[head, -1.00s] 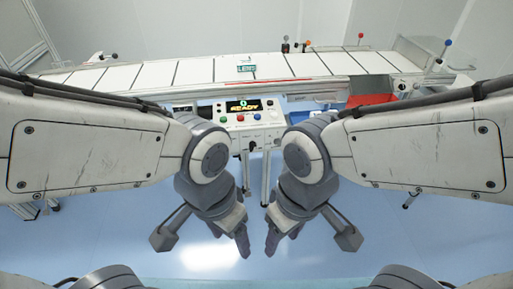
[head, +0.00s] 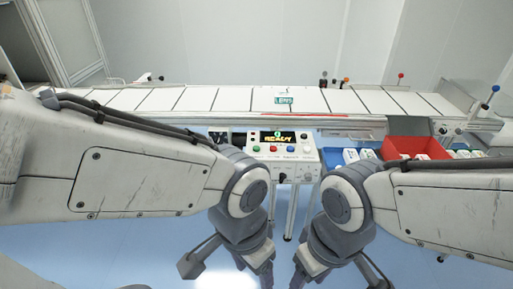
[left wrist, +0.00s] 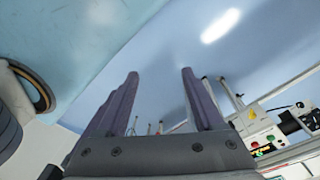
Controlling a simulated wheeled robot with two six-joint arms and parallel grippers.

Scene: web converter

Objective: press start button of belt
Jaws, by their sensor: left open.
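The belt (head: 240,99) is a long white segmented conveyor across the back of the head view. A white control box (head: 283,168) stands in front of it, with a lit display (head: 277,137) and a row of coloured buttons, including a green button (head: 256,148) and a red button (head: 273,148).
A red bin (head: 405,146) and blue trays (head: 335,158) with white items stand right of the box, partly behind my right arm. Levers with coloured knobs (head: 401,76) rise at the belt's right end. Blue floor (head: 165,240) lies open below the arms.

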